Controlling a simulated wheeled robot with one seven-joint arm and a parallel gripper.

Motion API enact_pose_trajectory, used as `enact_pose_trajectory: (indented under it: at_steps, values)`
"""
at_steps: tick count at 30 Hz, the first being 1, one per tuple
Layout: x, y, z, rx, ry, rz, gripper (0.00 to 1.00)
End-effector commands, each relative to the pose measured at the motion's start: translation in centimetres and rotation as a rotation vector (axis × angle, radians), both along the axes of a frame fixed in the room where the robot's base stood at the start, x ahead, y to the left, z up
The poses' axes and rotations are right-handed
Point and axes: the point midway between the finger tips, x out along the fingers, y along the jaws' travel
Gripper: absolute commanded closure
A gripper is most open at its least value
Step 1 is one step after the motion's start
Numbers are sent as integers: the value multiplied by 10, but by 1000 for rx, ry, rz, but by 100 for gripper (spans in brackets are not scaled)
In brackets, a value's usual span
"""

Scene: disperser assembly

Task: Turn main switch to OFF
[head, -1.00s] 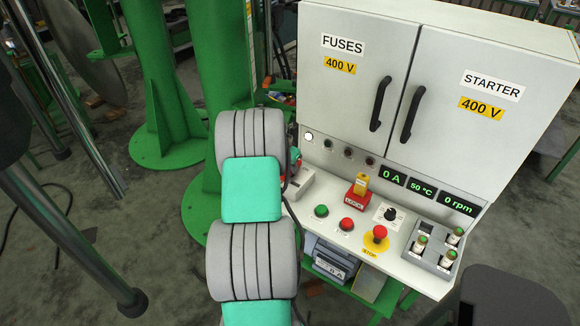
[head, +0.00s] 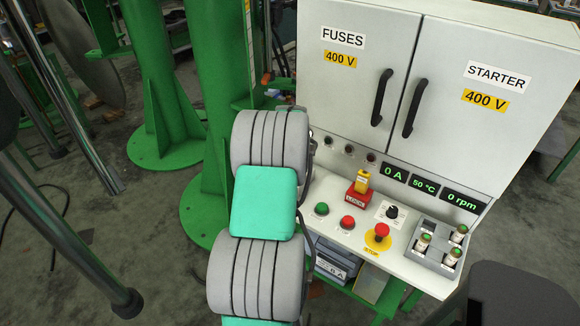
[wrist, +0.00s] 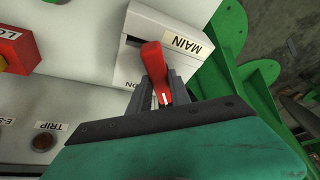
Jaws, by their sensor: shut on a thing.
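The main switch is a light grey box (wrist: 133,62) with a "MAIN" label and a red lever (wrist: 153,62) in the wrist view. Part of an "ON" marking shows beside the lever's slot, near the jaws. My gripper (wrist: 160,88) is shut on the red lever, one dark finger on each side of it. The lever's top end sticks out past the fingertips. In the head view my arm hides the main switch and my gripper. Any OFF marking is not readable.
A red LOCK block with a yellow part (head: 360,187) stands right of my arm. The panel also holds a green button (head: 321,209), a red button (head: 347,222), a red STOP knob (head: 382,231) and a fuse holder (head: 436,248). The cabinet (head: 420,90) rises behind.

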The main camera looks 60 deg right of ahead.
Motion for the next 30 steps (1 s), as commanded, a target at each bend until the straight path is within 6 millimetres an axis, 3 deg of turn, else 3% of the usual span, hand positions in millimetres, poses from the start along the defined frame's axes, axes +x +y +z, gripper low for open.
enact_pose_trajectory:
  at_steps: [21, 30]
  values:
    - [-4, -4, 0, 1, 1, 664, 100]
    - [-4, -5, 0, 2, 1, 864, 100]
